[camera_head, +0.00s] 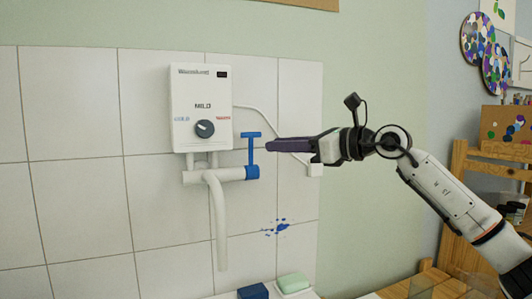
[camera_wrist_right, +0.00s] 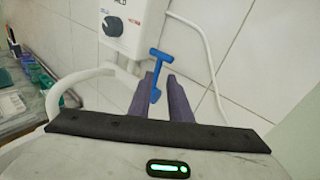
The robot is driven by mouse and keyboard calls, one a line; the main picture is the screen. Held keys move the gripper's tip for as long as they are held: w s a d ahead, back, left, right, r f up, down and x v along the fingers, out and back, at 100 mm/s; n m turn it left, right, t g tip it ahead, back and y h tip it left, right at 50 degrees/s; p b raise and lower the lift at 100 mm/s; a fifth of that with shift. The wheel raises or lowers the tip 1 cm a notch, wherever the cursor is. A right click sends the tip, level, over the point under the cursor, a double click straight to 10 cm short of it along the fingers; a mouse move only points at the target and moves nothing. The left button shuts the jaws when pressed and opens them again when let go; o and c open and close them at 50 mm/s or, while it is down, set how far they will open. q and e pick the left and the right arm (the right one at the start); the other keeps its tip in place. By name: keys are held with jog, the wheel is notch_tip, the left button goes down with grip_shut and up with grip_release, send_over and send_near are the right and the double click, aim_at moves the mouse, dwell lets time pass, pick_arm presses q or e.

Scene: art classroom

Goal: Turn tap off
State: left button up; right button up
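The tap is a white pipe with a long down-bent spout (camera_head: 215,215) under a white water heater (camera_head: 200,110). Its blue T-shaped handle (camera_head: 251,150) stands upright at the pipe's right end. My right gripper (camera_head: 268,146) comes in from the right with its dark fingers level, its tips just right of the handle's stem. In the right wrist view the right gripper (camera_wrist_right: 160,76) has a gap between its fingers, and the blue handle (camera_wrist_right: 158,62) shows in line with that gap. Whether they touch cannot be told. My left gripper is out of view.
The heater has a dark dial (camera_head: 205,128), and a thin white cable runs down the tiled wall to a white box (camera_head: 315,169). A green soap-like block (camera_head: 293,283) and a blue block (camera_head: 253,292) lie below. A wooden shelf (camera_head: 460,165) stands at the right.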

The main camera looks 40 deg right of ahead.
jog(key=shift+s+d+r, duration=0.1)
jog(key=shift+s+d, duration=0.05)
jog(key=shift+s, duration=0.4)
jog(key=shift+c, duration=0.3)
